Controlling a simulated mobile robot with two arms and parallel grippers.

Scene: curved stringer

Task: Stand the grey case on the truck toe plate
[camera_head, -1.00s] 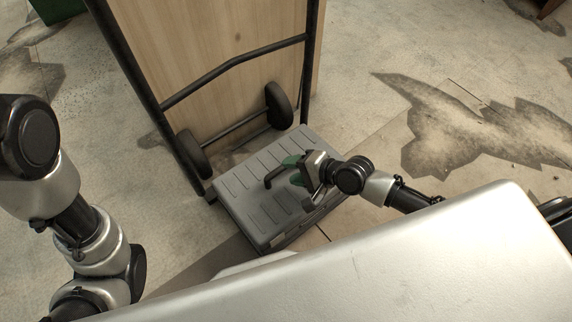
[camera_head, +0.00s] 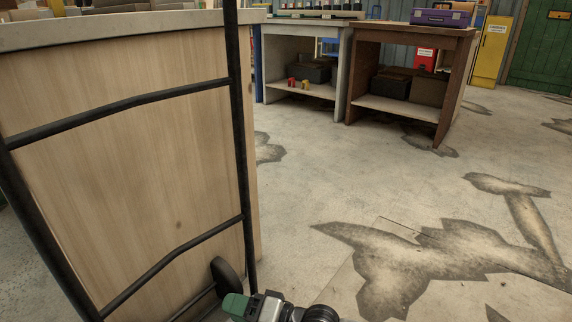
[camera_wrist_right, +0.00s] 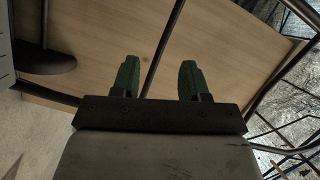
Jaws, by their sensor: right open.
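The hand truck (camera_head: 243,150) has a black tubular frame standing upright against a wooden-sided bench. One of its black wheels (camera_head: 226,277) shows low in the head view, and a wheel (camera_wrist_right: 45,62) also shows in the right wrist view. My right gripper (camera_head: 238,305) is at the bottom edge of the head view, close to that wheel. In the wrist view its two green fingers (camera_wrist_right: 158,80) are apart with nothing between them. A grey ribbed edge (camera_wrist_right: 5,72) at the far left there looks like the grey case. The case and toe plate are outside the head view. My left gripper is out of view.
The bench (camera_head: 140,190) with pale wood panel stands behind the truck. A grey workbench (camera_head: 300,85) and a brown one (camera_head: 402,102) stand farther back, with a purple toolbox (camera_head: 440,17) on top. Stained concrete floor (camera_head: 330,190) on the right is clear.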

